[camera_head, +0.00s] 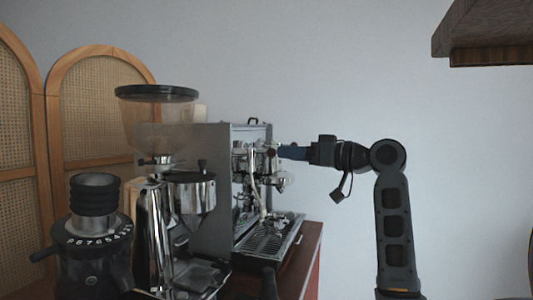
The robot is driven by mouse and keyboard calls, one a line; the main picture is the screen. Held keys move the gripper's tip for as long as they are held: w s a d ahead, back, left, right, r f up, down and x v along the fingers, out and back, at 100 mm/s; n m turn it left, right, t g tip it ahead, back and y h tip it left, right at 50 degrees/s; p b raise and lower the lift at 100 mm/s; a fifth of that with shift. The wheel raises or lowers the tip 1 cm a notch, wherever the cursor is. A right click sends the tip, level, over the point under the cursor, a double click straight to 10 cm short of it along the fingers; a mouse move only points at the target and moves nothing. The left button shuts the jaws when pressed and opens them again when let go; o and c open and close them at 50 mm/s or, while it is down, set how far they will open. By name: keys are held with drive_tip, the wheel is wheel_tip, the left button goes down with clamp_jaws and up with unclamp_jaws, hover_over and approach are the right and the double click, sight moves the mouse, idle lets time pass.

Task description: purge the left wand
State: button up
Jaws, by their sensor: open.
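The espresso machine (212,215) stands side-on on the cart, with its front facing right. A thin pale wand (262,203) hangs at its front above the drip tray (262,243). I cannot tell for certain whether it is the left wand. My gripper (283,151) reaches in from the right at the height of the machine's upper front, level with the chrome fittings there. Its fingertips are small and partly lost against the machine, so contact with a knob cannot be told. Nothing is seen held in it.
A grinder with a dark-lidded hopper (155,93) stands in front of the machine at left. A black grinder with a numbered collar (95,235) is nearest at lower left. A wooden shelf (485,45) hangs at upper right. The space right of the machine is open apart from my arm.

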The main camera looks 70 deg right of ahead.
sight(272, 153)
drive_tip(key=w, duration=0.6)
drive_tip(key=shift+d+p, duration=0.3)
drive_tip(key=shift+p, duration=0.05)
